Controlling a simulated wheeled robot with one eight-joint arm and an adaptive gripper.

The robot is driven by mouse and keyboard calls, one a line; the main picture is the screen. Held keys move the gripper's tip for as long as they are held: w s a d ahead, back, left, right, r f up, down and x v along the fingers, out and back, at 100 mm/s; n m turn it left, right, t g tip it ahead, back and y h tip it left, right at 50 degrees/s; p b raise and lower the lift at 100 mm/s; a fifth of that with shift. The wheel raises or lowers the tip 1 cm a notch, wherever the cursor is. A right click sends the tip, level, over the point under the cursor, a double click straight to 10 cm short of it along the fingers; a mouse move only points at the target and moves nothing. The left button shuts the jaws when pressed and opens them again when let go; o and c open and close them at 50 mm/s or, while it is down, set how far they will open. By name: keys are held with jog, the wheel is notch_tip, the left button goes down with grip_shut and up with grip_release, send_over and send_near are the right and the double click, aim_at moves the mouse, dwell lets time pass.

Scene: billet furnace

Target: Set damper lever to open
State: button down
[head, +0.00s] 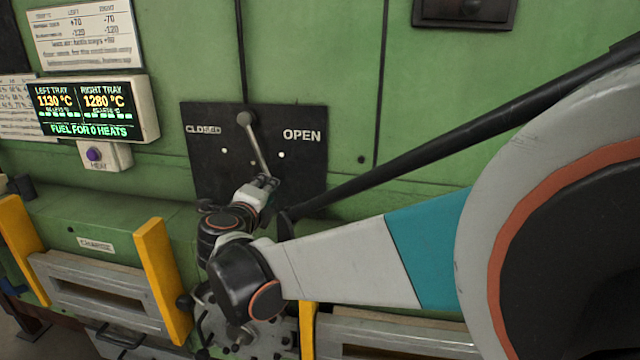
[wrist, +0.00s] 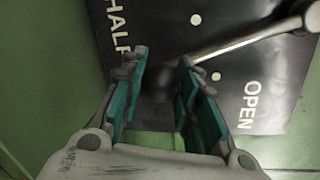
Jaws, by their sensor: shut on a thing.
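The damper lever (head: 257,150) is a pale rod on a dark plate (head: 310,165) marked CLOSED at left and OPEN at right. It runs from a round pivot near the plate's top down and slightly right. My gripper (head: 267,181) is shut on its lower end. In the wrist view, my gripper's teal-padded fingers (wrist: 161,72) stand on both sides of the lever's dark ball knob (wrist: 158,88). The rod goes from there to the upper right. The knob sits between the HALF and OPEN labels. HALF is hidden behind my gripper in the head view.
A lit temperature display (head: 92,109) and a purple HEAT button (head: 94,154) are on the green wall at left. Grey tray fronts (head: 105,290) with yellow posts (head: 163,280) lie below.

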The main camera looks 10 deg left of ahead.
jog(key=c, duration=1.2)
grip_release()
jog(key=shift+a, duration=0.15)
